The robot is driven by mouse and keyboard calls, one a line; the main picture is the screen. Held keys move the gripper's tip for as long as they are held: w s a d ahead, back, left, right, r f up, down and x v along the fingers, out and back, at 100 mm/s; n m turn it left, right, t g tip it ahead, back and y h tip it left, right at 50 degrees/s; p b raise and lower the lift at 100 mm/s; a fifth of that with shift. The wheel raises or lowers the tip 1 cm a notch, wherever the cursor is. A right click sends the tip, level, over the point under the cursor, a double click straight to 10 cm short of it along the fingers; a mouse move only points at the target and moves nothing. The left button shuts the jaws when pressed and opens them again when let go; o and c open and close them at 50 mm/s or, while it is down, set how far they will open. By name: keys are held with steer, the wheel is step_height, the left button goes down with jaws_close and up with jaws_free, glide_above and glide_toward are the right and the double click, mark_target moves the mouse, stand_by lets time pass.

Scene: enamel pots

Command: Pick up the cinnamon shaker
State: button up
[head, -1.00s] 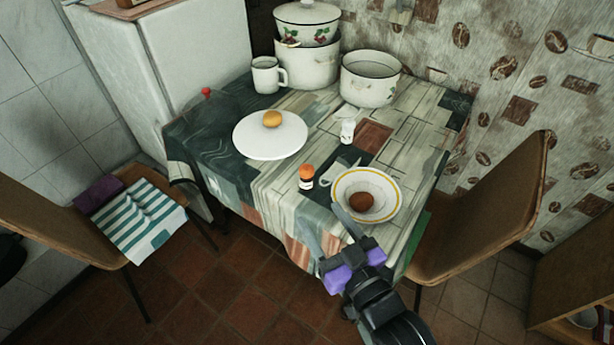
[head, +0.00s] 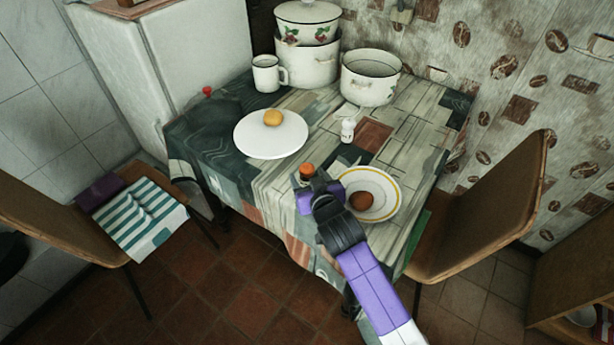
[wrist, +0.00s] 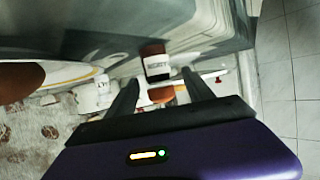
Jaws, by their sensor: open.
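The small shaker with an orange cap (head: 307,169) stands on the table, left of the bowl. My gripper mostly hides its body in the head view. In the wrist view, which looks upside down, the shaker (wrist: 156,64) shows a dark body, a white label too blurred to read surely and an orange-brown cap. My gripper (head: 312,184) is open, low over the table on the near side of the shaker. In the wrist view its two fingers (wrist: 161,80) point toward the shaker, one to each side in the picture. I cannot tell whether they touch it.
A white bowl with a yellow rim (head: 390,184) holds a brown egg-like thing (head: 362,201), close right of my gripper. A white shaker (head: 347,131) stands behind. A white plate (head: 262,146) holds a yellow-orange roundish thing (head: 272,118). Pots (head: 370,88) and a mug (head: 266,76) stand farther back.

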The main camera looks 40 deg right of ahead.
steer(key=x, duration=0.5)
jaws_close()
